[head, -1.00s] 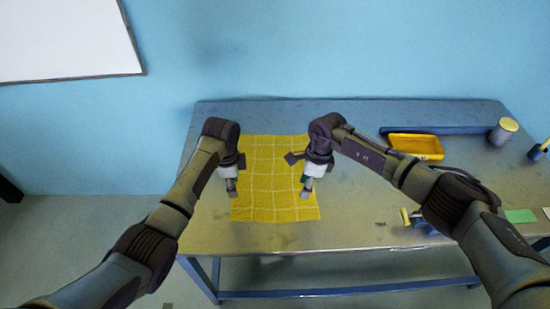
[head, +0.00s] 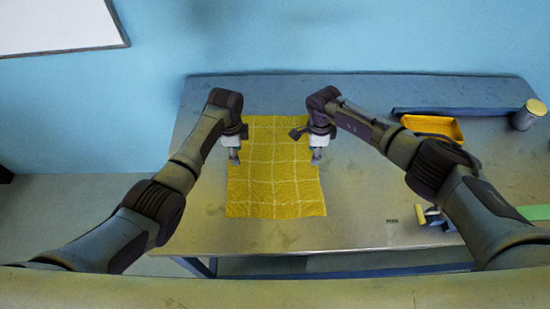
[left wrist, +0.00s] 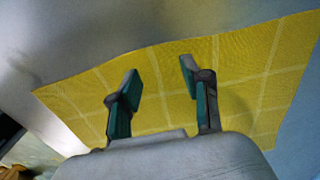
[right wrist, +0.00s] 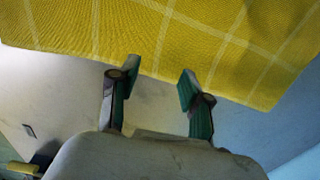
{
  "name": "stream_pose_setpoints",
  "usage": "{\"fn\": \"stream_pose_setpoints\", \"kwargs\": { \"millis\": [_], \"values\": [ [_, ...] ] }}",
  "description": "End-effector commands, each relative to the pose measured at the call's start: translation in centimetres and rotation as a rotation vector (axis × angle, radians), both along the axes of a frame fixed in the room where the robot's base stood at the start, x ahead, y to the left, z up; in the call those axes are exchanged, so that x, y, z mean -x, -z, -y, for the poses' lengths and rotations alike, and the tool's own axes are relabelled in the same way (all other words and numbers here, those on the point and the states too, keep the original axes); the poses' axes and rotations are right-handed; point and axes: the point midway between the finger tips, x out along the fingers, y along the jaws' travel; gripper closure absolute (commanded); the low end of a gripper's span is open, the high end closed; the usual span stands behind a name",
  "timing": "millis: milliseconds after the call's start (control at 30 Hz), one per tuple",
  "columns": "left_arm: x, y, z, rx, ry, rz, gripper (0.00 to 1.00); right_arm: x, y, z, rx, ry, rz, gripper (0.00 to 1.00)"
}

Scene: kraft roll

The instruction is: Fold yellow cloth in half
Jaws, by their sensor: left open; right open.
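The yellow cloth (head: 273,180) with a pale grid of lines lies flat and unfolded on the metal table. My left gripper (head: 235,160) is open at the cloth's left edge in the head view. In the left wrist view its two fingers (left wrist: 160,80) stand apart over the cloth (left wrist: 240,75), with nothing between them. My right gripper (head: 316,160) is open at the cloth's right edge. In the right wrist view its fingers (right wrist: 157,80) are apart and empty at the edge of the cloth (right wrist: 200,35). Whether either touches the cloth I cannot tell.
The table (head: 350,215) is bare around the cloth. To the right are a yellow tray (head: 433,127), a blue bar (head: 465,111), a can (head: 528,114) and a small yellow-handled tool (head: 432,216). A blue wall (head: 300,35) stands behind.

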Motion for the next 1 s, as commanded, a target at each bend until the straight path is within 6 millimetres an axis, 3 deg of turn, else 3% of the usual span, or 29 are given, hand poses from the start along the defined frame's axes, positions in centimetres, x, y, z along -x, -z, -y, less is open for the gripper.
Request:
{"fn": "stream_pose_setpoints", "kwargs": {
  "millis": [600,1000],
  "values": [
    [0.0,1.7,0.0,0.000,0.000,0.001,0.52,0.1,1.8,0.0,-0.001,0.000,0.000,0.52],
    [0.0,1.5,0.0,0.000,-0.001,0.000,0.85,0.1,1.6,0.0,0.000,0.000,-0.001,0.85]
  ]
}}
